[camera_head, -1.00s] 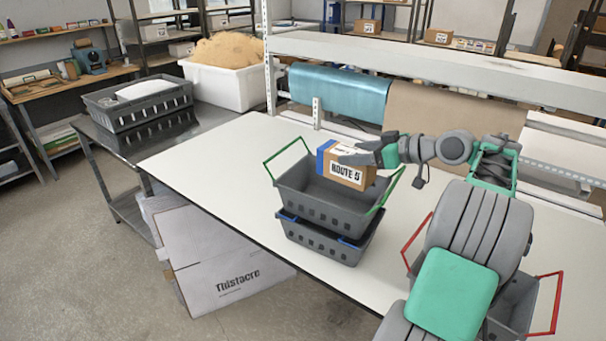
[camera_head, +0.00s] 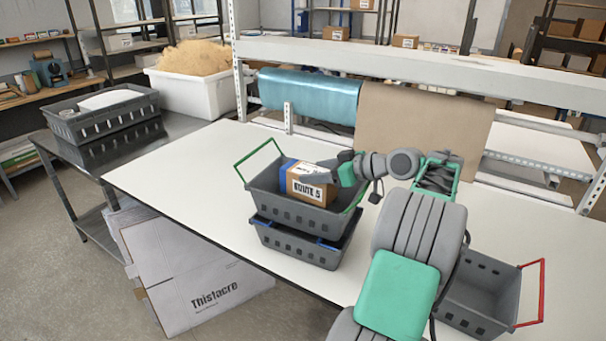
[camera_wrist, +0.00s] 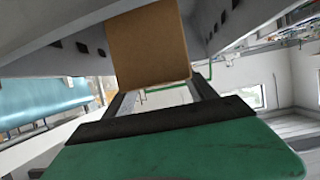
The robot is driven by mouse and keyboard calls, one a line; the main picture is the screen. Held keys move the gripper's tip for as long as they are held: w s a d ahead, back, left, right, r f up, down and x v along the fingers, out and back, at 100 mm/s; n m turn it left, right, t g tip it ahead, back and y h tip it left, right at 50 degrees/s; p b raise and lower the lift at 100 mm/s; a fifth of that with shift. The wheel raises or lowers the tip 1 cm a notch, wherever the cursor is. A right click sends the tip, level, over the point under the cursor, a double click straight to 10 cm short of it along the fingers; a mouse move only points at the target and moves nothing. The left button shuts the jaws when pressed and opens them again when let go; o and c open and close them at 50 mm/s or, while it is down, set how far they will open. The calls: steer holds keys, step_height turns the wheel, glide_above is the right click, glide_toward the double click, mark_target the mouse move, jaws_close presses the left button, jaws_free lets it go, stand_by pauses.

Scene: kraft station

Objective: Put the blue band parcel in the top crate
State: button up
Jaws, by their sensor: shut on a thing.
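The blue band parcel (camera_head: 309,186) is a small brown box with a blue band at its left end and a "ROUTE 5" label. My gripper (camera_head: 322,175) is shut on it from the right. The parcel is at the mouth of the top crate (camera_head: 290,213), partly below its rim; I cannot tell whether it touches the floor. The top crate is grey with green handles and sits on a grey crate with blue handles (camera_head: 297,247). In the wrist view the parcel's plain brown face (camera_wrist: 148,48) shows between my fingers, with grey crate walls around it.
A grey crate with a red handle (camera_head: 482,290) stands at the right, partly behind my arm. Another grey crate (camera_head: 103,115) is on the metal table at the left. The white table (camera_head: 175,172) is clear left of the stacked crates. Blue and brown rolls lie behind.

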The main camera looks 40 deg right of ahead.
steer(key=shift+s+d+r, duration=0.1)
steer(key=shift+s+r, duration=0.3)
steer(key=shift+s, duration=0.2)
steer(key=shift+a, duration=0.3)
steer(key=shift+w+a+f, duration=0.4)
steer(key=shift+w+a, duration=0.05)
steer(key=shift+w, duration=0.2)
steer(key=shift+s+d+f+b, duration=0.2)
steer(key=shift+s+b, duration=0.1)
steer(key=shift+b, duration=0.1)
steer(key=shift+f, duration=0.1)
steer(key=o, duration=1.8)
